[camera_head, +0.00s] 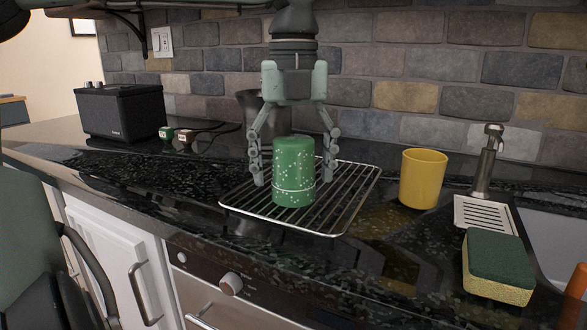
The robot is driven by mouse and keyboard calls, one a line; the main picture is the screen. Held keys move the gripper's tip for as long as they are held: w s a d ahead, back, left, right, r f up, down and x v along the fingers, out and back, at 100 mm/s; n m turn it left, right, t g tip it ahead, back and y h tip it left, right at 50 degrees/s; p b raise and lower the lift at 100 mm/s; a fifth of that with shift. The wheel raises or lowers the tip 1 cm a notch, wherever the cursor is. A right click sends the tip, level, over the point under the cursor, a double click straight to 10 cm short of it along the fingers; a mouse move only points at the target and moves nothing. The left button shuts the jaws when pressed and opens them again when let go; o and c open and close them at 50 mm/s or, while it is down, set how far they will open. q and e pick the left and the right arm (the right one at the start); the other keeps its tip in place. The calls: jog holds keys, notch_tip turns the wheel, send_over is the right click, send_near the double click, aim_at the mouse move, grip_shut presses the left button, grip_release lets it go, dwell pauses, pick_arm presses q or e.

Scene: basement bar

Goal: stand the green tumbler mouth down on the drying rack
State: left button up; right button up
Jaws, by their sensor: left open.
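The green tumbler (294,172), speckled with white, stands on the wire drying rack (345,200). Its closed end faces up, so it is mouth down. My left gripper (292,172) comes down from above with its fingers spread on either side of the tumbler. Gaps show between the fingers and the tumbler, and the gripper is open. The tumbler looks upright. Its far side and the rack's bars behind it are hidden. My right gripper does not show.
A yellow cup (423,179) stands right of the rack. A sponge (497,266), a tap (487,162) and an orange object (574,297) are at the right. A black speaker (120,112) stands at the left. A dark vessel (252,115) is behind the gripper. Bare counter (160,190) lies left of the rack.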

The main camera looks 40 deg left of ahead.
pick_arm(q)
notch_tip(320, 180, up, 11)
jog(key=shift+r, duration=0.2)
jog(key=shift+r+p, duration=0.4)
jog(key=shift+r, duration=0.2)
notch_tip(320, 180, up, 6)
jog(key=p, duration=0.4)
jog(key=shift+r, duration=0.1)
